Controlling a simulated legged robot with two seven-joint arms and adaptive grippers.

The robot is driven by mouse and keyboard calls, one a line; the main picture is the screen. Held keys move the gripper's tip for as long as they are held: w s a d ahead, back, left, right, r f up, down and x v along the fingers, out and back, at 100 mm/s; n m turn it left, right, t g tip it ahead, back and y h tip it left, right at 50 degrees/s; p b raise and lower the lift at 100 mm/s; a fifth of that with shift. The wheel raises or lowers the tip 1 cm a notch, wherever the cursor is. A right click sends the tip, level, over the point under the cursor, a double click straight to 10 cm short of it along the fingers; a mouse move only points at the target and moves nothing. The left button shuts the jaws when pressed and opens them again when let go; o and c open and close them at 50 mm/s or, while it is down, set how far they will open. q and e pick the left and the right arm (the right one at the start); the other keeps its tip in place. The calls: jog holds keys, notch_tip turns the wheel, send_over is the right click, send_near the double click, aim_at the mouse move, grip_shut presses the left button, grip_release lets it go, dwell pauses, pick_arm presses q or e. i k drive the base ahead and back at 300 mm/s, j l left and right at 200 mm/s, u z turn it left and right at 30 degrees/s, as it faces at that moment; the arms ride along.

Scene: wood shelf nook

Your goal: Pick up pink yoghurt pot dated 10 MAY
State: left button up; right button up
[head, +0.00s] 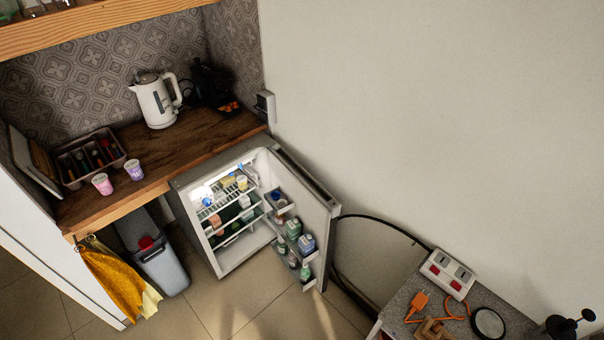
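A small pink pot (102,184) stands upright near the front edge of the wooden counter at the left. A purple pot (134,169) stands just to its right, a little apart. Any date on either pot is too small to read. The open fridge (222,222) holds several small items, among them a pinkish one (215,219) on a middle shelf, which I cannot identify. Neither of my grippers shows in the head view.
A cutlery tray (72,181) sits behind the pots, and a white kettle (157,102) stands farther back. The fridge door (318,212) stands open to the right. A grey bin (160,265) and a yellow cloth (115,280) are below the counter. Bare counter lies right of the pots.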

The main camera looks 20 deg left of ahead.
aim_at(101, 181)
jog(key=u, duration=2.3)
